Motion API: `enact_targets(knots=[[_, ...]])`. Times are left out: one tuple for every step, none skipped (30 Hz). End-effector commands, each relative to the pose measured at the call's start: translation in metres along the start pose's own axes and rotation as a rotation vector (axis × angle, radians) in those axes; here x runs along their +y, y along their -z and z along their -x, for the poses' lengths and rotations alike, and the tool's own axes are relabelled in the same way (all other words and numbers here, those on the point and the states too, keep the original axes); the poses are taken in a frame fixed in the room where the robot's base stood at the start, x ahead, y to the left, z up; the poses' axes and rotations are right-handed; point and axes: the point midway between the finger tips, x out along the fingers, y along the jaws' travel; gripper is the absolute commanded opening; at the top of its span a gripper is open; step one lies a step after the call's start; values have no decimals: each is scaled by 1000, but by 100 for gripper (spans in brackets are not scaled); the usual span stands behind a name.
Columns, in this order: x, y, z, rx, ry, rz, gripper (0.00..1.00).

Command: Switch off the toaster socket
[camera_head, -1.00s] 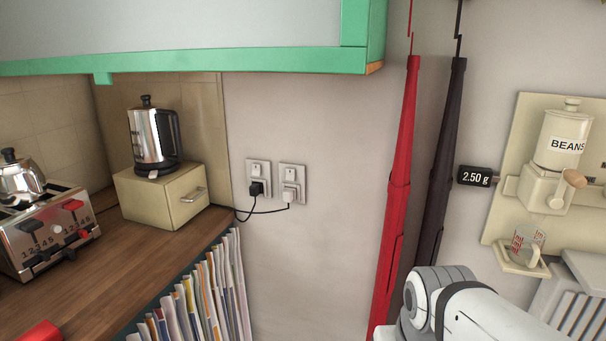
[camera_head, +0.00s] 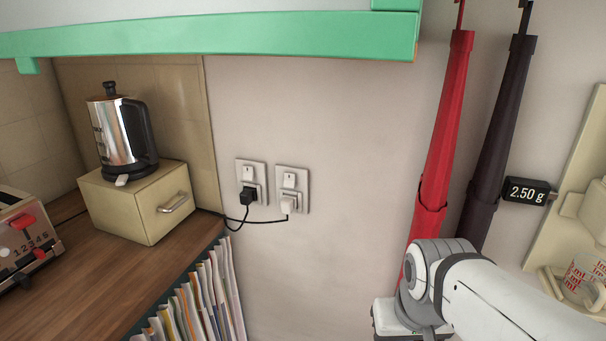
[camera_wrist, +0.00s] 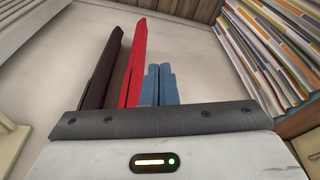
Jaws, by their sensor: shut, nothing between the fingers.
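Two wall sockets sit side by side on the pale wall in the head view. The left socket (camera_head: 245,172) holds a black plug (camera_head: 248,196), and the right socket (camera_head: 299,181) holds a white plug (camera_head: 288,204). Each has a rocker switch above its plug; I cannot tell their on or off positions. Dark cords run left towards the counter; which belongs to the toaster (camera_head: 24,238) is unclear. The toaster is cut by the left edge. My gripper (camera_wrist: 158,82) shows blue fingers, shut and empty, in the wrist view. It is hidden in the head view, away from the sockets.
A kettle (camera_head: 121,138) stands on a cream drawer box (camera_head: 125,205) on the wooden counter. Files (camera_head: 205,300) stand below the counter edge. A green-edged cabinet (camera_head: 220,36) overhangs the sockets. Red (camera_head: 445,130) and dark (camera_head: 500,130) umbrellas hang right. The wall around the sockets is clear.

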Motion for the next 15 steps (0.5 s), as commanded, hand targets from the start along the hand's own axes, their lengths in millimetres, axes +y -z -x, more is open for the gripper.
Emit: enact_targets(knots=[[0,0,0,0,0,0,0],[0,0,0,0,0,0,0],[0,0,0,0,0,0,0],[0,0,0,1,0,0,0],[0,0,0,1,0,0,0],[0,0,0,1,0,0,0],[0,0,0,1,0,0,0],[0,0,0,1,0,0,0],[0,0,0,1,0,0,0],[0,0,0,1,0,0,0],[0,0,0,1,0,0,0],[0,0,0,1,0,1,0],[0,1,0,4,-1,6,0],[0,3,0,11,-3,15,0],[1,8,-1,27,-8,34,0]])
